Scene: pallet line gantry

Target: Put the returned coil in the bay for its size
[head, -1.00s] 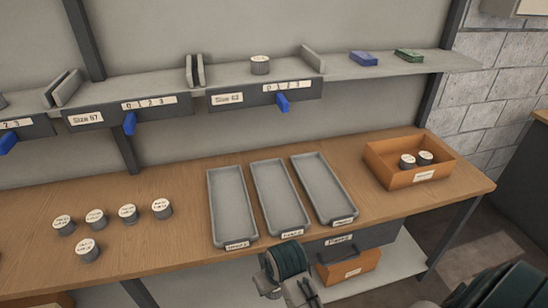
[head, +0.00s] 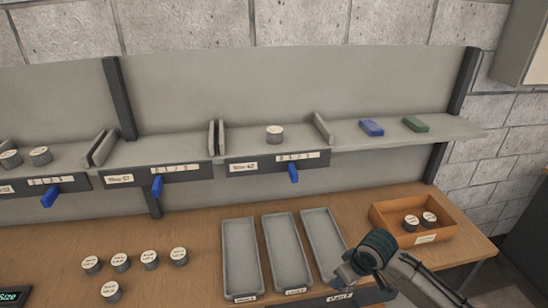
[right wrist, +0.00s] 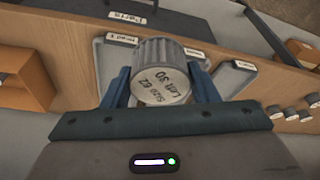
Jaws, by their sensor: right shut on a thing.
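In the right wrist view, my right gripper (right wrist: 163,88) is shut on a grey ribbed coil (right wrist: 155,55); its end label appears to read "Size 62, Left 30". In the head view, my right gripper (head: 347,274) is over the near end of the rightmost grey tray, and the coil is hidden there. The Size 62 bay (head: 240,150) on the shelf holds one coil (head: 274,134). The bay to its left (head: 150,150) looks empty; its size label is hard to read. The far-left bay (head: 65,158) shows two coils (head: 40,155). My left gripper is not in view.
Upright dividers (head: 217,137) separate the bays; blue tabs (head: 293,173) hang on their fronts. Blue (head: 371,127) and green (head: 415,124) blocks lie right on the shelf. Several coils (head: 150,258), grey trays (head: 241,255) and an orange box (head: 455,223) with two coils stand on the bench.

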